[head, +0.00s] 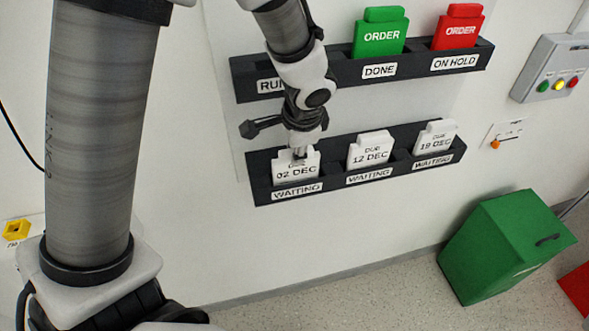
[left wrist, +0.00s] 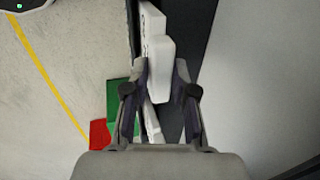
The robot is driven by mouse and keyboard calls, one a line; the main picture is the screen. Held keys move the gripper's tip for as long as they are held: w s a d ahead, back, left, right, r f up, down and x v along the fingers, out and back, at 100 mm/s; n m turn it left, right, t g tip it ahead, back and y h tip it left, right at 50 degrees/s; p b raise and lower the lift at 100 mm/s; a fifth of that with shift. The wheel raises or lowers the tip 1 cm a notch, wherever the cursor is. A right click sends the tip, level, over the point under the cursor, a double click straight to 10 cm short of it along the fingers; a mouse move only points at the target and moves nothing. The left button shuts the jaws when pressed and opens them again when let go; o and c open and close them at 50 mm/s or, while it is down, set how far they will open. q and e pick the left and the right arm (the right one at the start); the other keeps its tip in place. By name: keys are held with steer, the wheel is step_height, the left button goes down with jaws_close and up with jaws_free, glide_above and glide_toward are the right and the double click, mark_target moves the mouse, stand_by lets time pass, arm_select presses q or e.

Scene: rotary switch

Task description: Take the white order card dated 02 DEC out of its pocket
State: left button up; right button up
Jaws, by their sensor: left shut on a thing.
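The white order card dated 02 DEC (head: 296,171) stands in the left pocket of the lower black rack (head: 260,180), above a WAITING label. My left gripper (head: 300,151) is at the card's top and shut on it. In the left wrist view the gripper (left wrist: 158,92) has its fingers on either side of a white card's tab (left wrist: 159,60). The fingertips partly cover the card's top in the head view. The card's lower part is hidden in the pocket. My right gripper is not in view.
White cards dated 12 DEC (head: 370,149) and 19 DEC (head: 435,138) stand in pockets to the right. The upper rack (head: 335,73) holds a green card (head: 381,34) and a red card (head: 458,30). A green bin (head: 500,245) stands on the floor; a control box (head: 556,67) is on the wall.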

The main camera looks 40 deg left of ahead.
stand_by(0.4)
arm_select(q)
steer(key=shift+r, duration=0.2)
jaws_close()
steer(key=shift+r+p, duration=3.2)
steer(key=shift+p, duration=0.05)
steer(key=s+d, duration=0.4)
steer(key=d, duration=0.1)
steer(key=shift+s+d, duration=0.2)
steer(key=shift+s, duration=0.1)
